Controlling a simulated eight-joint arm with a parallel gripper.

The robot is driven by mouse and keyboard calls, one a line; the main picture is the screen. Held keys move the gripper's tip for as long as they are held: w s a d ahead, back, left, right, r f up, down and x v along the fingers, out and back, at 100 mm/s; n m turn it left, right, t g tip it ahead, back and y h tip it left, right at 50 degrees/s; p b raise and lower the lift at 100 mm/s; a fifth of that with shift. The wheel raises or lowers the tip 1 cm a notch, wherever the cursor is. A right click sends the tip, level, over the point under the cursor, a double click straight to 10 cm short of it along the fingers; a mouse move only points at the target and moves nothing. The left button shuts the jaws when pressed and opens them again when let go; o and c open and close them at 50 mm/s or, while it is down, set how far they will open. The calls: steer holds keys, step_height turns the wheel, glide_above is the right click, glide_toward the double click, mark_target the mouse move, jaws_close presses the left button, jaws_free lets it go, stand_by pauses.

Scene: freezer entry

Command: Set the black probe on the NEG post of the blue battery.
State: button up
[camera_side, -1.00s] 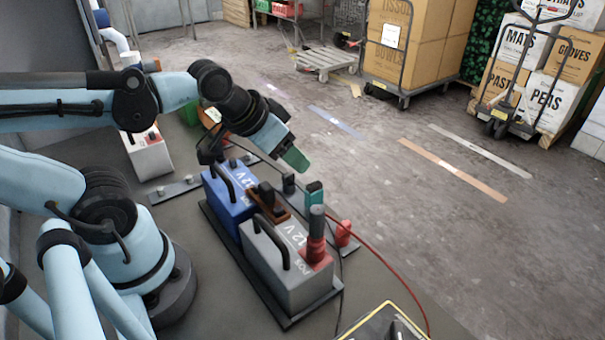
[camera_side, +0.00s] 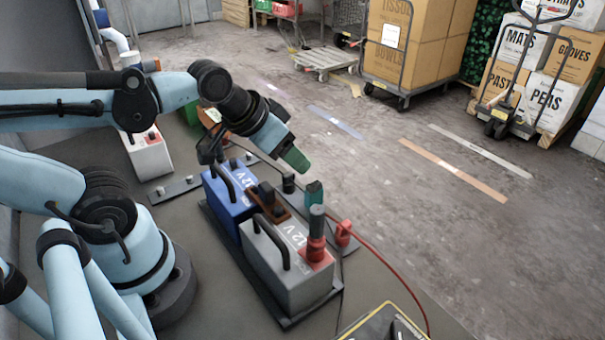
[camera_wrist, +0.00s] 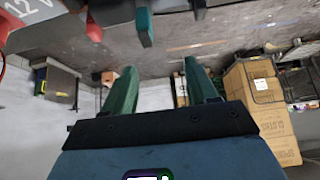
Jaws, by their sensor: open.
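The blue battery (camera_side: 228,203), marked 12 V, stands on a dark tray beside a grey battery (camera_side: 285,270). A dark upright piece (camera_side: 288,183) stands at the blue battery's far right end; it looks like the black probe, but I cannot tell whether it touches the NEG post. A teal-topped piece (camera_side: 314,192) stands near it and also shows in the wrist view (camera_wrist: 144,26). My gripper (camera_side: 297,161) is just above and beyond the dark piece. In the wrist view its two green fingers (camera_wrist: 161,82) are apart with nothing between them. The NEG label is not readable.
Open floor lies beyond.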

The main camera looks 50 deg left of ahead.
steer(key=r+n+g, duration=0.1)
steer(key=n+g, duration=0.6)
steer(key=n, duration=1.6)
glide_above(219, 153)
steer(key=w, duration=0.1)
steer(key=shift+a+r, duration=0.15)
steer(key=shift+s+a, duration=0.2)
steer(key=shift+a, duration=0.05)
steer(key=shift+s+a+f, duration=0.1)
steer(key=shift+f, duration=6)
steer(key=shift+c, duration=0.5)
jaws_close()
steer(key=shift+r, duration=0.1)
